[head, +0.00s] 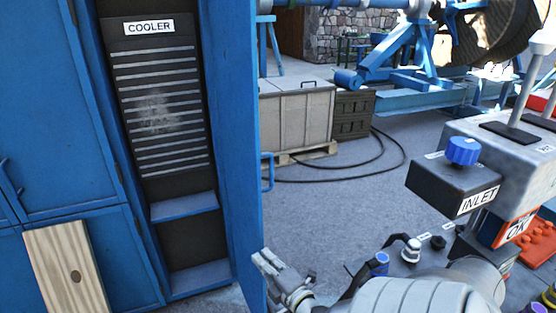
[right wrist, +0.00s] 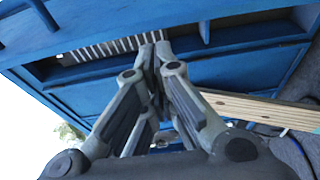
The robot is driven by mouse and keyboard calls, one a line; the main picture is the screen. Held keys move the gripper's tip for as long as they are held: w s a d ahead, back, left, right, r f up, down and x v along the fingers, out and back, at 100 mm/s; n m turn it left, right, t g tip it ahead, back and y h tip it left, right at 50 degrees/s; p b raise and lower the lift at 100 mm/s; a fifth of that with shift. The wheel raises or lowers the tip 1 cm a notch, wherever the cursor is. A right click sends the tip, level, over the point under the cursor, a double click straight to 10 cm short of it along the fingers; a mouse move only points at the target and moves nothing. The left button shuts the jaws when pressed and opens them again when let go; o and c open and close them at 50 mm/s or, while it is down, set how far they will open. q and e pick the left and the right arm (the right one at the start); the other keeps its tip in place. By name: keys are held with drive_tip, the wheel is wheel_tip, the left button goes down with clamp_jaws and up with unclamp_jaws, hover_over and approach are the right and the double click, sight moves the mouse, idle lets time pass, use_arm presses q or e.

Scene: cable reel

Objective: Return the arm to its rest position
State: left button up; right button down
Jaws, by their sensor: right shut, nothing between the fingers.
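My right gripper (head: 262,259) is at the lower middle of the head view, its arm coming in from the lower right. It is in front of the lower edge of the open blue cabinet door (head: 238,140); I cannot tell if they touch. In the right wrist view the fingers of my right gripper (right wrist: 155,52) meet at the tips, with nothing between them. Behind them is the blue cabinet (right wrist: 75,95), seen at a steep tilt. My left gripper does not show.
The cabinet holds a dark cooler panel (head: 158,100). A wooden board (head: 68,265) leans at lower left. An inlet box with a blue knob (head: 462,151) stands at right. A crate (head: 300,118) and a blue reel stand (head: 400,55) are behind. Grey floor between is mostly clear, with a black cable.

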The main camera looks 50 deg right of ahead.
drive_tip(key=v, duration=0.7)
drive_tip(key=shift+s, duration=0.25)
drive_tip(key=shift+a, duration=0.15)
